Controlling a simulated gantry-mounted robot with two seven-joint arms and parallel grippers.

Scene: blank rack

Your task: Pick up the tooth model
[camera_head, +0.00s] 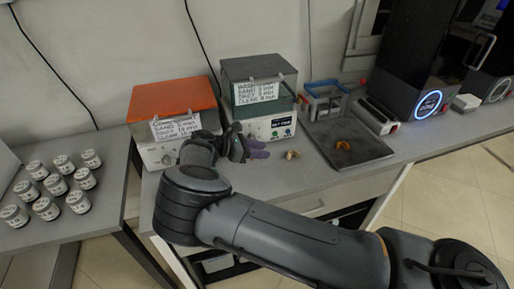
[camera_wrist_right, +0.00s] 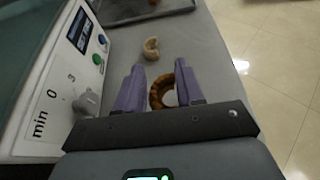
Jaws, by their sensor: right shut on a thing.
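My right gripper (camera_head: 259,149) has purple fingertips and is beside the front of the green-and-white device. In the right wrist view the gripper (camera_wrist_right: 160,92) is shut on a brown, arch-shaped tooth model (camera_wrist_right: 155,93) between its fingers. The held model cannot be made out in the head view. A beige tooth model (camera_head: 292,155) lies on the grey bench right of the gripper; it also shows ahead of the fingers in the wrist view (camera_wrist_right: 151,48). An orange tooth model (camera_head: 343,145) lies on a dark tray (camera_head: 372,151). My left gripper is not in view.
A device with an orange lid (camera_head: 172,97) and a green-and-white device (camera_head: 270,127) stand at the back, both labelled. Several white jars (camera_head: 55,184) stand on the left table. A small bin (camera_head: 326,100) and a black machine (camera_head: 415,60) are at the right.

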